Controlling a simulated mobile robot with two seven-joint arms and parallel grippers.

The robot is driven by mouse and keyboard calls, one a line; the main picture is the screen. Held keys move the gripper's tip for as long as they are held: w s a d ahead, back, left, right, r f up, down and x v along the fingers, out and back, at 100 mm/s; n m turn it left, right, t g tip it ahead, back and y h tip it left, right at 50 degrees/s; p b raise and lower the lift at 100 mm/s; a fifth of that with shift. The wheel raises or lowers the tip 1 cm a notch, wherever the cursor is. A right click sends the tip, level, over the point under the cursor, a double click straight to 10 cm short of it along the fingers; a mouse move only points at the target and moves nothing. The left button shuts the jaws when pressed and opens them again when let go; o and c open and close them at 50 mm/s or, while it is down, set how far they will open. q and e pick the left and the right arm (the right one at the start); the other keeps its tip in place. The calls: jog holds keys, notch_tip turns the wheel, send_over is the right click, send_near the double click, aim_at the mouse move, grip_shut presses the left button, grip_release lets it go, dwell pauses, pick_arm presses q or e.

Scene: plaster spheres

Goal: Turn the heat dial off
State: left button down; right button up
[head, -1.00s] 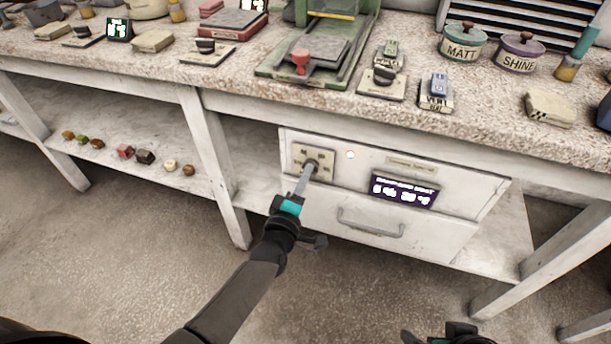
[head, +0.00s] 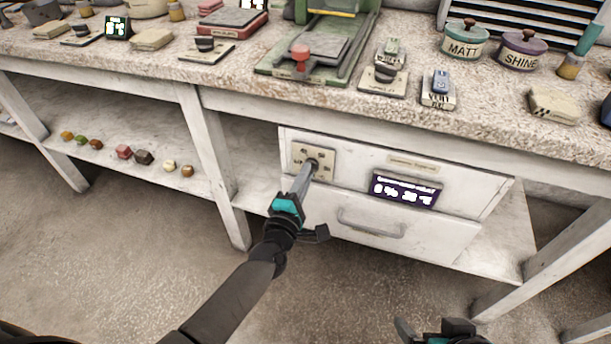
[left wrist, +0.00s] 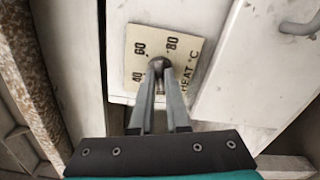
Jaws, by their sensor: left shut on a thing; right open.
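The heat dial is a dark round knob (left wrist: 159,63) on a cream plate (left wrist: 185,50) marked 40, 60, 80 and HEAT °C in the left wrist view. In the head view the plate (head: 327,154) is at the upper left of the white cabinet front. My left gripper (head: 309,168) is shut on the knob, one finger at each side; its fingers (left wrist: 160,80) hide part of it. A dark display (head: 405,189) with white digits, partly blurred, sits right of the dial. My right gripper (head: 440,332) is open and empty at the bottom edge, partly cut off.
A drawer handle (head: 371,221) sticks out below the dial and display. The bench top (head: 230,85) overhangs the cabinet (head: 455,232) and carries switches, tools and MATT and SHINE jars (head: 464,40). A bench leg (head: 217,165) stands to the left. The floor in front is clear.

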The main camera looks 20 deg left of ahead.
pick_arm(q)
jog(key=c, duration=0.9)
grip_release()
jog(key=shift+s, duration=0.1)
jog(key=s+p, duration=0.4)
jog(key=s, duration=1.1)
jog(key=shift+a, duration=0.25)
pick_arm(e)
notch_tip(320, 180, down, 7)
jog(key=s+d+g, duration=0.1)
jog(key=s+g, duration=0.1)
jog(key=shift+d+r+h, duration=0.2)
jog(key=shift+d+h, duration=0.15)
jog(key=shift+h, duration=0.05)
